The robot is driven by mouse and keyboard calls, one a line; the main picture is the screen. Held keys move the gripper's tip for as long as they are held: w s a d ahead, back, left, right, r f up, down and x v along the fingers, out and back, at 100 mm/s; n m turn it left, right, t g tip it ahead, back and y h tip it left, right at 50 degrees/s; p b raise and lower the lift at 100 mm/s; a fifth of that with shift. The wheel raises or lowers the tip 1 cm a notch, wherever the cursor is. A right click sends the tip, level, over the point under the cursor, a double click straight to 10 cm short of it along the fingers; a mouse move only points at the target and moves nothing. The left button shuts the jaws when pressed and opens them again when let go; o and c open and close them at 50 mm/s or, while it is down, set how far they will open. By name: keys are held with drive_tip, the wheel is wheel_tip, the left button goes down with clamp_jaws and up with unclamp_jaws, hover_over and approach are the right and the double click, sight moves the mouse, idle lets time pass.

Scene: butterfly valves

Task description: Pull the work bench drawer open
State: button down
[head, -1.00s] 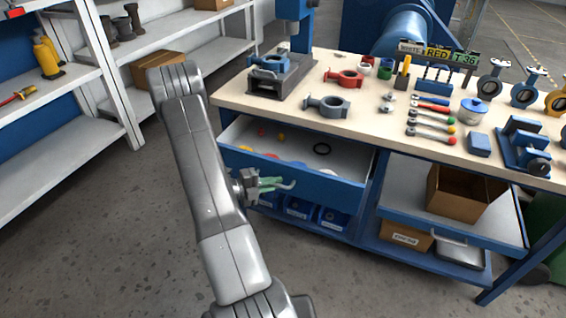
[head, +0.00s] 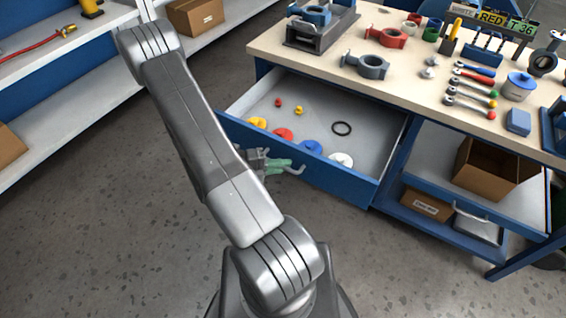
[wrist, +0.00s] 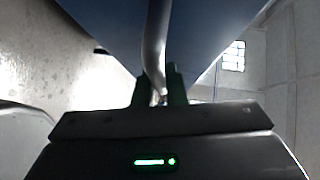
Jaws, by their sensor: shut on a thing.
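The work bench drawer (head: 345,187) has a blue front and stands pulled well out from under the bench top in the head view. My gripper (head: 290,167), with green fingers, is at the drawer front and shut on the grey drawer handle (head: 299,169). In the wrist view the bar handle (wrist: 154,45) runs down between the fingertips (wrist: 160,95), and the blue drawer front (wrist: 195,35) fills the top. Part of the handle is hidden by the fingers.
The bench top (head: 400,90) holds valve bodies, wrenches and a blue-lidded pot. A cardboard box (head: 490,165) stands on the pull-out shelf right of the drawer. White shelving (head: 60,105) stands at left. The floor (head: 110,220) between is clear.

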drive_tip(key=c, duration=1.5)
unclamp_jaws()
drive_tip(key=p+v, duration=0.1)
drive_tip(key=v, duration=1.3)
drive_tip(key=shift+d, duration=0.1)
drive_tip(key=b+x, duration=0.1)
drive_tip(key=x, duration=1.3)
